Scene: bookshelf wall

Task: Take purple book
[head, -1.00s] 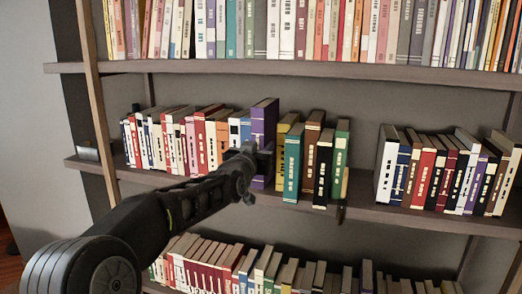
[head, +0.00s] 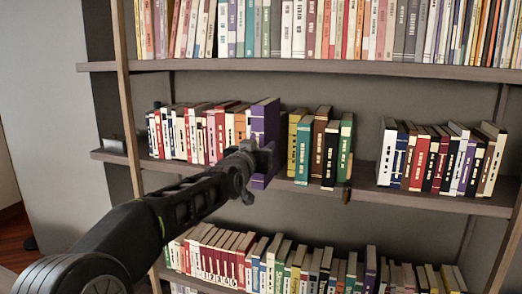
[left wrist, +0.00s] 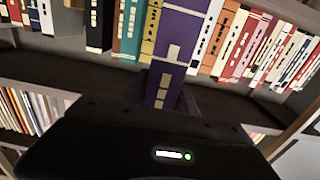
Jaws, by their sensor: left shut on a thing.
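The purple book (head: 264,122) stands upright at the middle shelf in the head view, between an orange-and-white group of books on its left and a yellow book (head: 293,140) on its right. It sticks out in front of its neighbours, and its lower end reaches below the shelf's front edge in the picture. My left gripper (head: 256,158) is shut on the purple book at its lower part. In the left wrist view the purple spine (left wrist: 178,45) rises from between the dark fingers (left wrist: 166,98), which partly hide its lower end. My right gripper is not in view.
A teal book (head: 303,150) and several others stand right of the yellow one. A bare stretch of middle shelf (head: 365,192) lies before the right-hand group. Full rows fill the shelves above and below. A wooden upright (head: 128,120) stands at left.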

